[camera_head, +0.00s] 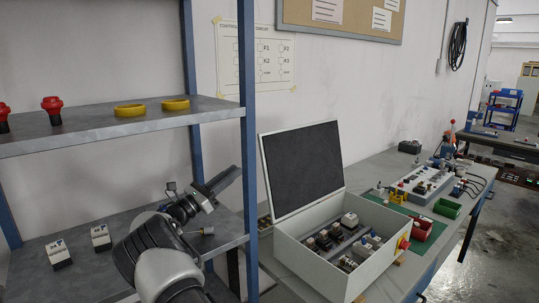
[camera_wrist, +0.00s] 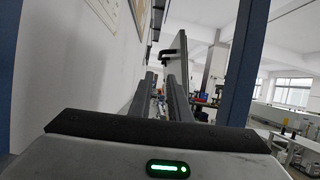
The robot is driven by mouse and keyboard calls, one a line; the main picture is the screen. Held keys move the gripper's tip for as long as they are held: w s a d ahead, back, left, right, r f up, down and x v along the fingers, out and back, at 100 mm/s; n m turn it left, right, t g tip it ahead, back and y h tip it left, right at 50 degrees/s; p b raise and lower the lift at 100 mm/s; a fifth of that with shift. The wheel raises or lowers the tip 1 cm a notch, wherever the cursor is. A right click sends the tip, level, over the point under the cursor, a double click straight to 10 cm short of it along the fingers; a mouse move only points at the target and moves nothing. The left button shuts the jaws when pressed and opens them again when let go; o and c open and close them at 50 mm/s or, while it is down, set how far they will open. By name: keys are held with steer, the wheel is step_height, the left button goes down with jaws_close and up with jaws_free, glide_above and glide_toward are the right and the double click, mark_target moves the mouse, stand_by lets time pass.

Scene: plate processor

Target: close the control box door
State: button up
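The control box (camera_head: 352,270) is a pale grey case on the bench, right of the shelf rack. Its door (camera_head: 301,165) is open and stands up, tilted back, with a dark inner panel and a light frame. In the wrist view the door (camera_wrist: 185,30) is seen nearly edge-on ahead, with a black handle (camera_wrist: 174,50) on it.
A blue rack post (camera_head: 248,130) stands between my gripper and the box. The upper shelf (camera_head: 100,128) holds red buttons and yellow rings; the lower shelf (camera_head: 85,275) holds white-topped parts. Relays and breakers (camera_head: 330,238) sit in the box.

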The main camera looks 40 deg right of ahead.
mark_target(269, 144)
steer(key=x, duration=1.7)
steer(key=shift+d+r+p, duration=0.1)
steer(key=shift+p, duration=0.3)
steer(key=shift+c, duration=0.3)
jaws_close()
